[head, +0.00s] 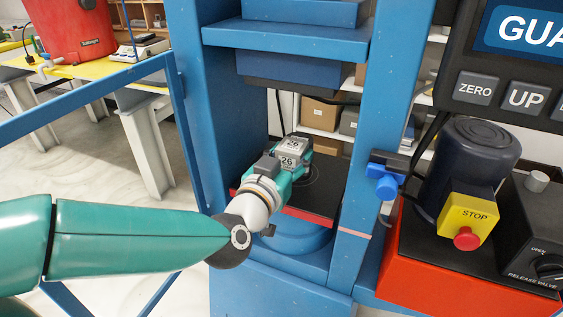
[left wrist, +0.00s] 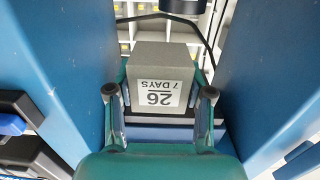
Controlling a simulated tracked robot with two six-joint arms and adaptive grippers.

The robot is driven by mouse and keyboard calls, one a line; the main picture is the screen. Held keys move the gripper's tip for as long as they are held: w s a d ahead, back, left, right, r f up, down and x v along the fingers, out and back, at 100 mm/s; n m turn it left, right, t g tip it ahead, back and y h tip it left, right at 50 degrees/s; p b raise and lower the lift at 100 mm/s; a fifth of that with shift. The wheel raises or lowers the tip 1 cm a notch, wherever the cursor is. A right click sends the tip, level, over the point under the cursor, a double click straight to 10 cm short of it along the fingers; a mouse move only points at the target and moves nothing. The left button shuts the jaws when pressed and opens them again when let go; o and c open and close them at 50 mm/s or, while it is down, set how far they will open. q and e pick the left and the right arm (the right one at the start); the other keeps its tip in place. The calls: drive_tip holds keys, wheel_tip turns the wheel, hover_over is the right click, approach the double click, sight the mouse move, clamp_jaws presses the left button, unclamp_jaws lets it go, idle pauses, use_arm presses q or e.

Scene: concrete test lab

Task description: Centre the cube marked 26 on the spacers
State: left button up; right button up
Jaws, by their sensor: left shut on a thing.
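The grey cube marked 26 (head: 293,145) is inside the blue press frame, between its two columns. In the left wrist view the cube (left wrist: 165,57) shows a white label reading 26, 7 DAYS. My left gripper (head: 291,163) is shut on the cube, with one finger on each side of it. The cube is over the black lower plate (head: 327,196), which has ring marks and a red edge. I cannot tell whether the cube touches anything below. No spacers can be made out; the cube and gripper cover part of the plate. My right gripper is not in view.
The blue upper block (head: 295,72) hangs above the cube. The right column (head: 372,150) bears a blue and black fitting. A red-based console with a yellow STOP box (head: 467,215) stands at the right. A blue rail (head: 85,98) crosses at the left.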

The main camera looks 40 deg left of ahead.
use_arm(q)
drive_tip(key=w, duration=0.1)
drive_tip(key=w+a, duration=0.1)
drive_tip(key=w, duration=0.1)
drive_tip(key=w+a+b, duration=0.1)
drive_tip(key=shift+w+a, duration=0.25)
drive_tip(key=shift+w, duration=0.1)
drive_tip(key=w, duration=0.1)
drive_tip(key=w+a, duration=0.1)
drive_tip(key=w, duration=0.1)
drive_tip(key=w+a, duration=0.1)
drive_tip(key=shift+w+a, duration=0.15)
drive_tip(key=shift+w, duration=0.05)
drive_tip(key=shift+w+a, duration=0.25)
drive_tip(key=shift+w, duration=0.25)
drive_tip(key=shift+w+a, duration=0.25)
drive_tip(key=shift+w, duration=0.2)
drive_tip(key=shift+f+b, duration=0.25)
drive_tip(key=shift+b, duration=0.05)
drive_tip(key=shift+f, duration=0.1)
drive_tip(key=shift+f+b, duration=0.35)
drive_tip(key=shift+b, duration=0.6)
idle(0.7)
drive_tip(key=o, duration=1.5)
drive_tip(key=shift+f, duration=0.1)
